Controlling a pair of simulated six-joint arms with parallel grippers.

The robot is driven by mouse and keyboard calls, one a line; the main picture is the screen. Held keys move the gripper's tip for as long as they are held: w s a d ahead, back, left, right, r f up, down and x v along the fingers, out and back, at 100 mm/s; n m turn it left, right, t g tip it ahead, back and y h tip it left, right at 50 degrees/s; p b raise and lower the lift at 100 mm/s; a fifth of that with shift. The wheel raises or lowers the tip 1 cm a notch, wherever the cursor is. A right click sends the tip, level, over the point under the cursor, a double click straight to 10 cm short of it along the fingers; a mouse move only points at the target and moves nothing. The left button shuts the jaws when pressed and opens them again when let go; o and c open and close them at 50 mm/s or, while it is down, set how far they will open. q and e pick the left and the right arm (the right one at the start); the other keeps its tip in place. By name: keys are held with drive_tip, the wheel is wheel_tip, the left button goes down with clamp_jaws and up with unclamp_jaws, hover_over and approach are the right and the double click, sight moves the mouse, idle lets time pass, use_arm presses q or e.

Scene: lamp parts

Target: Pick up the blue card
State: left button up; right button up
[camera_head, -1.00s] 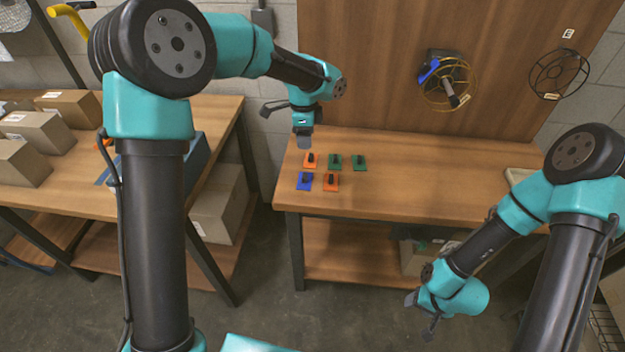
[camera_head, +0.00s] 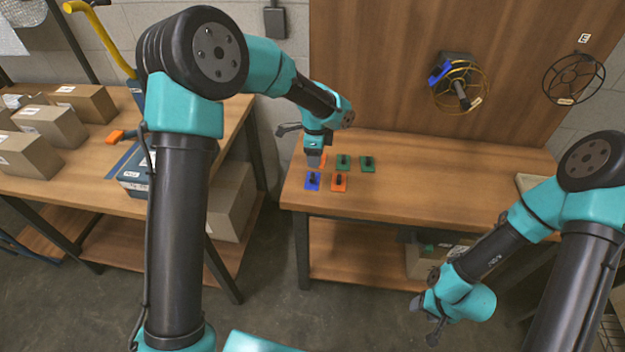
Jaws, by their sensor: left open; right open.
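The blue card (camera_head: 312,181) lies flat at the front left of a small group of cards on the wooden table (camera_head: 440,185), with a dark knob on top. My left gripper (camera_head: 314,160) is open and empty, just above and behind the blue card in the picture. It partly hides an orange card (camera_head: 321,158). A second orange card (camera_head: 339,183) lies right of the blue one. Two green cards (camera_head: 343,162) (camera_head: 367,163) lie behind. My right gripper (camera_head: 424,318) is open and empty, low in front of the table.
A wooden back panel holds a yellow wire spool (camera_head: 460,86) with a blue piece and a dark wire spool (camera_head: 573,78). Cardboard boxes (camera_head: 50,126) stand on a left table.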

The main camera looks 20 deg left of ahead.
use_arm(q)
drive_tip(key=shift+f, duration=2.1)
drive_tip(key=shift+w+a+f, duration=0.1)
drive_tip(key=shift+a+f, duration=0.05)
drive_tip(key=shift+f, duration=2.45)
drive_tip(key=c, duration=1)
drive_tip(key=shift+r, duration=0.1)
drive_tip(key=shift+r, duration=1.3)
drive_tip(key=s+d+r, duration=0.1)
drive_tip(key=s+d, duration=0.1)
drive_tip(key=s, duration=0.5)
drive_tip(key=s+d+r, duration=0.1)
drive_tip(key=s+d, duration=0.1)
drive_tip(key=s, duration=0.6)
drive_tip(key=shift+s+r, duration=0.15)
drive_tip(key=shift+s, duration=0.1)
